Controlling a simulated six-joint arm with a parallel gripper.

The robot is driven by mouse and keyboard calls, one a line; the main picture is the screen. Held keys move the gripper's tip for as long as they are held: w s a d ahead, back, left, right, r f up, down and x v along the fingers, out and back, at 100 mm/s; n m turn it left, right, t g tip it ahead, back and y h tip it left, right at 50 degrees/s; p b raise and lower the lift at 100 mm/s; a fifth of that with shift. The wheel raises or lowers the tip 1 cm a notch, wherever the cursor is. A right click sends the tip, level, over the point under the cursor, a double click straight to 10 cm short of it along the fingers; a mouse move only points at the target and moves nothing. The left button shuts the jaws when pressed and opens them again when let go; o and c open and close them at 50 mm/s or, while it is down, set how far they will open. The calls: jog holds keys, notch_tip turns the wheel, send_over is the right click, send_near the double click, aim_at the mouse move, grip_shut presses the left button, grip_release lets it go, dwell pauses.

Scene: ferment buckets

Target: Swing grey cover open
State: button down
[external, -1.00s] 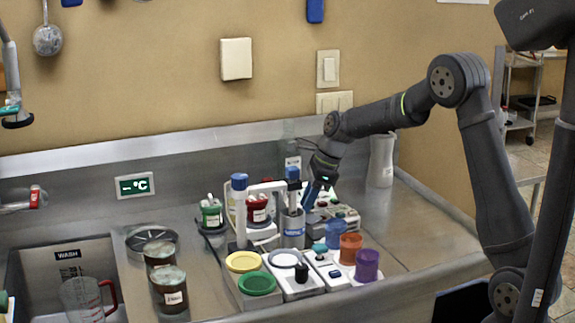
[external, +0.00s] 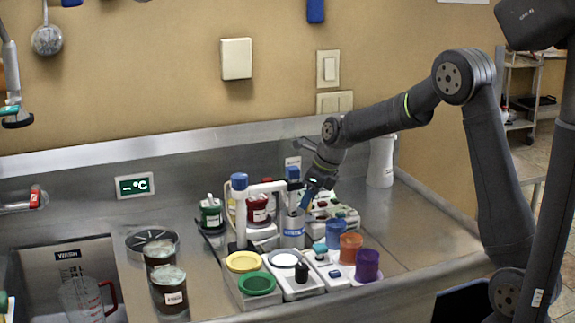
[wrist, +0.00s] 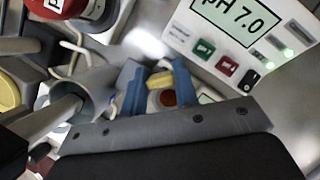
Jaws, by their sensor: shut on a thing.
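A grey cylindrical container (external: 292,232) with a blue-white label stands upright at the middle of the bench, behind the round lids. The grey cover at its top is largely hidden by my gripper (external: 308,196), and I cannot make out its edge. My gripper reaches down from the right, tilted, at the container's upper right. In the wrist view my blue fingertips (wrist: 158,90) are close together, with a small yellow piece (wrist: 162,80) showing between them. The grey container (wrist: 88,92) is just left of the fingers. What they grip is mostly hidden.
A pH meter (wrist: 228,38) reading 7.0 sits close beyond the fingers. Yellow (external: 243,262) and green (external: 257,284) lids and orange (external: 351,246) and purple (external: 367,265) cups stand in front.

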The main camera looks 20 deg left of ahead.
jog(key=c, duration=1.1)
grip_release()
jog(key=shift+r, duration=0.1)
jog(key=v, duration=1.7)
jog(key=shift+d+r, duration=0.1)
jog(key=shift+d, duration=0.05)
jog(key=x, duration=1.7)
jog(key=shift+f, duration=0.2)
